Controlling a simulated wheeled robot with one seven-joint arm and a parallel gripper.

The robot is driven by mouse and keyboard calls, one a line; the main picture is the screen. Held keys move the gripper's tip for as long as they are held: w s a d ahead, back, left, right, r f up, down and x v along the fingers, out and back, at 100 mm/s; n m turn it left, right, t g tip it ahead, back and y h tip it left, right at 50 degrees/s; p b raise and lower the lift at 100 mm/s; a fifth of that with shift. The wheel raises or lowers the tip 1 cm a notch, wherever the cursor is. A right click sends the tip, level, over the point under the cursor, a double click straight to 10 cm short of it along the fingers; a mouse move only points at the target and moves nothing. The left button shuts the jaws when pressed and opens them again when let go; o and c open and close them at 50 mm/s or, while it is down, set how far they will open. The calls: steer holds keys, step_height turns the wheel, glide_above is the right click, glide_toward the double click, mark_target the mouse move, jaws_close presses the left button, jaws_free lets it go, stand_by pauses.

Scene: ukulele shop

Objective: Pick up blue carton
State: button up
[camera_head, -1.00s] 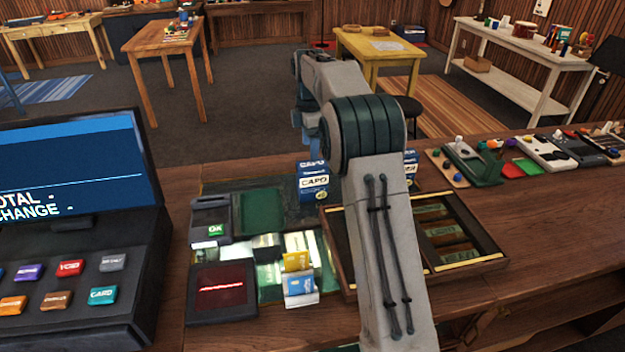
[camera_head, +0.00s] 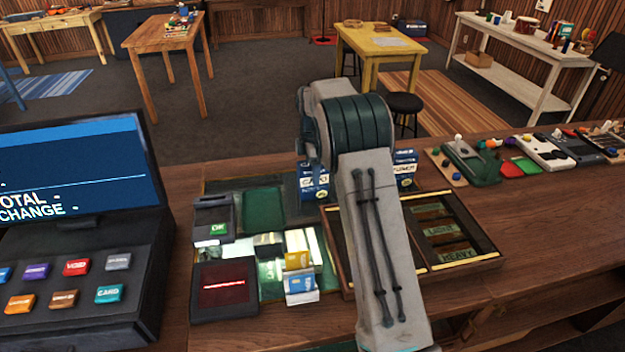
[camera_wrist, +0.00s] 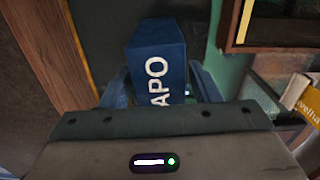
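The blue carton (camera_head: 313,186) with CAPO lettering stands on the green mat near its back edge, partly hidden by my arm in the head view. In the wrist view, the carton (camera_wrist: 157,65) is between the fingers of my gripper (camera_wrist: 160,88). One blue finger is on each side of it. A narrow gap seems to show at the right finger, and the fingers look open around the carton. The fingertips are hidden in the head view. A second blue-and-white carton (camera_head: 405,168) stands to the right, behind the wooden tray.
A divided wooden tray (camera_head: 480,261) lies right of the carton, partly under my arm. A card reader (camera_head: 212,218), a dark pad with a red line (camera_head: 222,287) and small yellow (camera_head: 297,260) and blue-white (camera_head: 300,285) boxes are nearby. The register (camera_head: 80,240) stands left.

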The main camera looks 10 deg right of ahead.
steer(key=c, duration=0.8)
steer(key=shift+r, duration=0.15)
